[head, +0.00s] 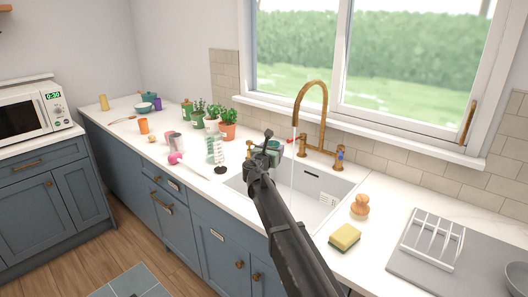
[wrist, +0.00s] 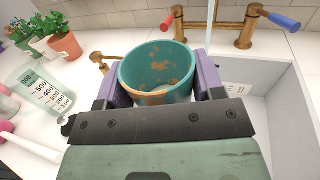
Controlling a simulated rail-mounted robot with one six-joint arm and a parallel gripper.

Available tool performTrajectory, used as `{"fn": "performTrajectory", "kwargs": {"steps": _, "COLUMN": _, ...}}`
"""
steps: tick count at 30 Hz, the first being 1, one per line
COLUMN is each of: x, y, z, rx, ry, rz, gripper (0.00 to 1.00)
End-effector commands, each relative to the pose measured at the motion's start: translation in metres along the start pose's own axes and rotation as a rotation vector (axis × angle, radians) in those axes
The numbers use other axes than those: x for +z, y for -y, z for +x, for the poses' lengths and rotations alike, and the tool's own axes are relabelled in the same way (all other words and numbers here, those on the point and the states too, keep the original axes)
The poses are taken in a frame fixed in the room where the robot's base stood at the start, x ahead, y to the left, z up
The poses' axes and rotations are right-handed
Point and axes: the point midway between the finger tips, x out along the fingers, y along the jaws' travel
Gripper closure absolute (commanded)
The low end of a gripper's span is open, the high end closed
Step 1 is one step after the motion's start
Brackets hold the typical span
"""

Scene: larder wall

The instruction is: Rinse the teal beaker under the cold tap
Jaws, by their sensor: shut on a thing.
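My gripper (head: 268,152) is shut on the teal beaker (wrist: 150,97), with its purple fingers on either side of the beaker in the wrist view. The beaker is upright, and its open top shows brown stains inside. In the head view the beaker (head: 275,147) is partly hidden by my gripper. The brass tap (head: 323,95) has a blue handle (head: 340,156) and a red handle (wrist: 168,21). A thin water stream (head: 293,160) falls from its spout into the sink (head: 325,188). The beaker is left of the stream, apart from it, near the sink's back-left side.
A clear measuring jug (wrist: 42,88) and potted herbs (head: 228,131) stand left of the sink. A sponge (head: 345,236), a brush (head: 360,206) and a rack (head: 432,240) are to the right. The window (head: 370,60) is behind the tap.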

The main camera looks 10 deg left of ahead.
Motion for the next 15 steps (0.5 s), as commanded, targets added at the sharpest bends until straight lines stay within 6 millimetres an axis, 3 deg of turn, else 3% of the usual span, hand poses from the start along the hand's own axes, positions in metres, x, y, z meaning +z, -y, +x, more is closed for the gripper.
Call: {"fn": "performTrajectory", "kwargs": {"steps": 15, "x": -0.013, "y": 0.042, "z": 0.046, "rx": -0.001, "ry": 0.0, "rz": 0.0, "gripper": 0.63}}
